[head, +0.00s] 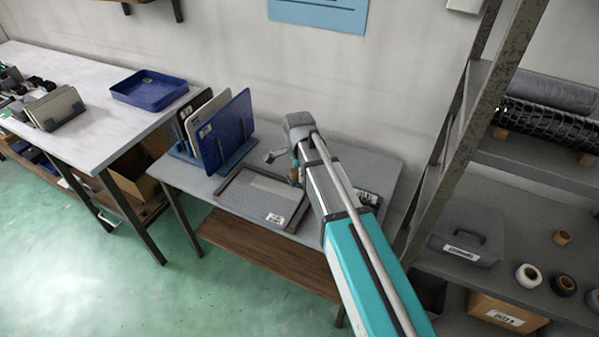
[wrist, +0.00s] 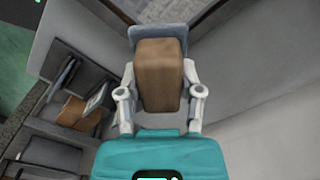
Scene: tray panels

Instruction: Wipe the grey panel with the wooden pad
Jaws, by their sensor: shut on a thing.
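The grey panel (head: 255,196) lies flat on the low grey table, with a darker raised rim and a white label near its front right corner. My gripper (head: 291,166) is by the panel's back right side, partly hidden by my arm. In the wrist view my gripper (wrist: 160,92) is shut on the wooden pad (wrist: 160,70), a brown block between its two fingers. The pad (head: 294,176) shows only as a small brown patch in the head view. I cannot tell whether it touches the panel.
A rack (head: 212,165) with upright blue, white and dark panels stands left of the grey panel. A white-topped bench (head: 95,95) with a blue tray (head: 149,90) is further left. A metal shelf unit (head: 485,100) stands close on the right. The wall is behind.

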